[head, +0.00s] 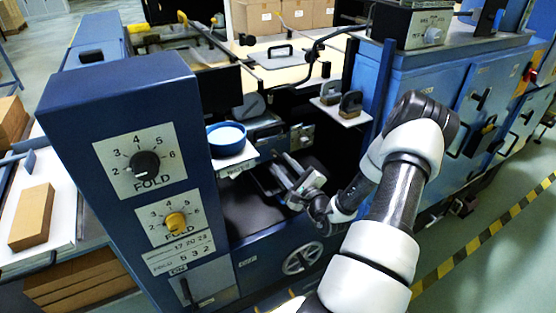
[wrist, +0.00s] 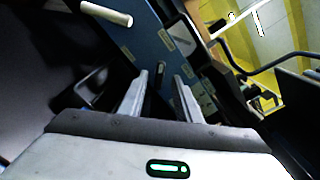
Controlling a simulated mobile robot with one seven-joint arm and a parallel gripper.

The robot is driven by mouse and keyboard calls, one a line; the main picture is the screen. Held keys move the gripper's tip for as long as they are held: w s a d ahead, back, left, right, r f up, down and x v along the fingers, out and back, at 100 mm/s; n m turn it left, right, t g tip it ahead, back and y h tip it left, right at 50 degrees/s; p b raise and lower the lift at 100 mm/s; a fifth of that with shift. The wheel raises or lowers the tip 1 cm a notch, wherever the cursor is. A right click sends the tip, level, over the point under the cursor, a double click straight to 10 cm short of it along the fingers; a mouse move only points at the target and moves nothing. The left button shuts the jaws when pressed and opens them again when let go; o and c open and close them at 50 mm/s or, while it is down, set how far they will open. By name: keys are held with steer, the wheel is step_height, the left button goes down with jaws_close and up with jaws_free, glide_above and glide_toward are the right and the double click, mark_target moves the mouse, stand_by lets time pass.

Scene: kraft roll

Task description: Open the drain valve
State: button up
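My gripper (head: 290,176) reaches into the open bay of the blue machine in the head view. In the wrist view my gripper (wrist: 161,82) is open, with its two pale fingers apart and nothing between them. Beyond the fingertips is a blue panel (wrist: 142,40) with small label plates (wrist: 166,39). A small dark fitting (wrist: 161,73) on the panel shows in the gap between the fingers, apart from them as far as I can see. I cannot tell for sure whether it is the drain valve. No clearly marked drain valve shows in the head view.
A blue control column (head: 130,185) with two fold dials stands left of the bay. A blue bowl (head: 227,137) sits on a small shelf beside it. A handwheel (head: 303,257) is on the low front panel. A white-tipped rod (wrist: 107,13) crosses the wrist view's top left.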

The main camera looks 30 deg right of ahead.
mark_target(277, 157)
steer(key=shift+w+d, duration=0.1)
steer(key=shift+w, duration=2)
jaws_close()
